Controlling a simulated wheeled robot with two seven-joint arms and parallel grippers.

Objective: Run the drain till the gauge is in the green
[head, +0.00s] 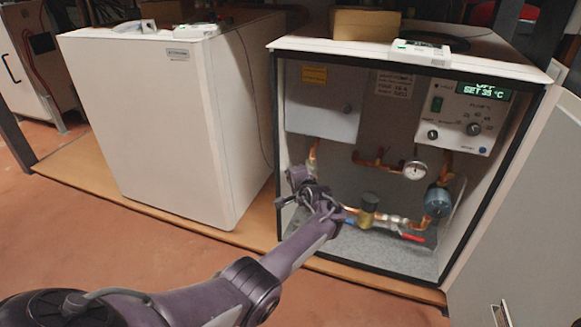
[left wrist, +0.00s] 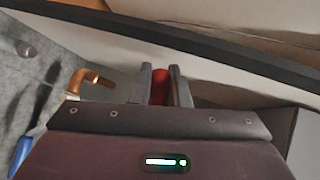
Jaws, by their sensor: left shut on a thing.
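The open heat pump cabinet (head: 276,150) stands at the right in the head view. A round white gauge (head: 414,170) sits on the copper pipes inside; its needle and green band are too small to read. My left gripper (head: 303,187) is inside the cabinet's lower left. In the left wrist view my left gripper (left wrist: 160,88) is shut on a red part (left wrist: 160,86), probably a valve handle; the fingers hide most of it. Another red lever (head: 413,238) and a brass fitting (head: 369,204) are on the lower pipe. My right gripper is out of view.
A blue pump (head: 438,201) is right of the gauge. A control panel (head: 461,112) with a lit display reading SET 35 °C is at upper right. The cabinet's door panel (head: 530,215) stands at the right. A closed white unit (head: 170,130) is to the left.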

